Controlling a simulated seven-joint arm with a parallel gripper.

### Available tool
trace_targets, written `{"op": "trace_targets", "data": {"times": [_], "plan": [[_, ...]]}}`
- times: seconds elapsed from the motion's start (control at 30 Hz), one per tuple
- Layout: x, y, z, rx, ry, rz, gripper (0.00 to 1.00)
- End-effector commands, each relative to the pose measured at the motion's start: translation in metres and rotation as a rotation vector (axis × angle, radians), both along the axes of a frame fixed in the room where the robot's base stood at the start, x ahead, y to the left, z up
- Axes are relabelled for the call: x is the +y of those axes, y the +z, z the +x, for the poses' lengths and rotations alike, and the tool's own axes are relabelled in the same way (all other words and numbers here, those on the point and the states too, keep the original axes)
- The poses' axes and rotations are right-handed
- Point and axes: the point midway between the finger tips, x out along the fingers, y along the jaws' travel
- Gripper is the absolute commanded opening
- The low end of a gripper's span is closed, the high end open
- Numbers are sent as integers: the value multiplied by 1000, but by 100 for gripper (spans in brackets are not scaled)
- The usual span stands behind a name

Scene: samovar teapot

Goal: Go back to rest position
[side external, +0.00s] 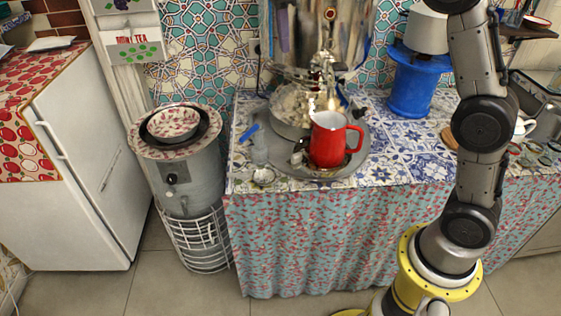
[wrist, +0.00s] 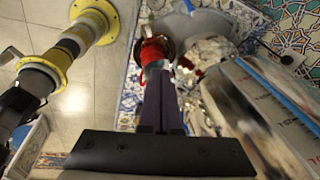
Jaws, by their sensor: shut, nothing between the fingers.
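In the wrist view my gripper (wrist: 158,68) is shut, its two dark fingers together with nothing held between them. In the side view I cannot make out the gripper; my arm rises at the right and leaves the top of the picture. A red mug (side external: 328,140) stands upright on a round grey tray (side external: 364,155) on the tiled counter. Red parts of it show beyond the fingertips in the wrist view (wrist: 153,50), partly hidden by them. A shiny metal samovar (side external: 322,70) stands behind the mug.
A grey cylinder (side external: 185,180) with a patterned bowl (side external: 172,123) stands left of the counter. A white fridge (side external: 85,150) is at far left. A large shiny metal surface (wrist: 250,105) fills the wrist view's right side.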

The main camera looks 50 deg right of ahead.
Motion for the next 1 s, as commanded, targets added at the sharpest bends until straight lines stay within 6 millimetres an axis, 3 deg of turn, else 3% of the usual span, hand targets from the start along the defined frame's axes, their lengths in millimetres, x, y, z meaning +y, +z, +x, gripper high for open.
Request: {"op": "trace_targets", "data": {"times": [0.03, 0.2, 0.33, 0.47, 0.7, 0.83, 1.0], "plan": [[-1, 14, -20, -22, 46, 4, 0], [-1, 36, -82, -73, 262, 7, 0], [1, 38, -130, -110, 464, -8, 0], [4, 28, -178, -141, 697, -45, 0], [13, -27, -255, -167, 1205, -169, 0], [18, -66, -280, -150, 1488, -255, 0], [24, -106, -291, -86, 1816, -338, 0]]}}
